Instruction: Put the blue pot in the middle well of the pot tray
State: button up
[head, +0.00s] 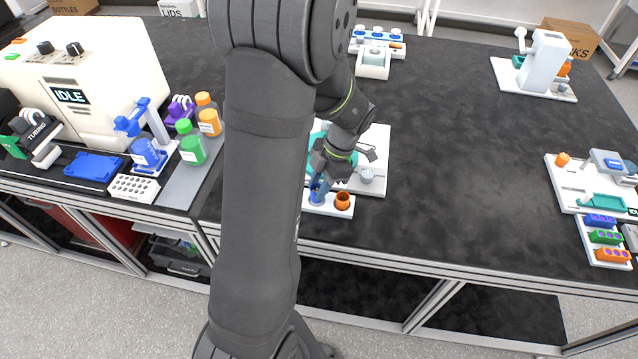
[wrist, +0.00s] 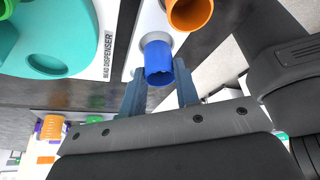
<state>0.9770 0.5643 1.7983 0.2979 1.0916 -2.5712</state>
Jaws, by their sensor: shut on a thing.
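The blue pot (wrist: 159,64) is between my gripper's fingers (wrist: 160,88) in the wrist view, held from both sides. Behind it a round grey well ring shows in the white pot tray (wrist: 146,22). In the head view the blue pot (head: 316,196) is at the tray (head: 330,211), left of an orange pot (head: 343,201) that stands in the tray. My gripper (head: 320,183) is shut on the blue pot. I cannot tell whether the pot's base is down in the well or just above it. The tray's left end is partly hidden by my arm.
A white bead dispenser with a teal part (wrist: 52,40) stands right beside the tray, close to my gripper. The orange pot (wrist: 190,12) is near my fingers. The bench's front edge lies just in front of the tray. The black bench top (head: 470,150) to the right is clear.

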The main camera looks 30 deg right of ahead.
jog(key=shift+f, duration=0.85)
dwell(1.0)
jog(key=o, duration=1.4)
jog(key=shift+c, duration=0.2)
notch_tip(320, 180, up, 7)
dwell(0.5)
jog(key=shift+f, duration=3.25)
jog(key=shift+r, duration=0.1)
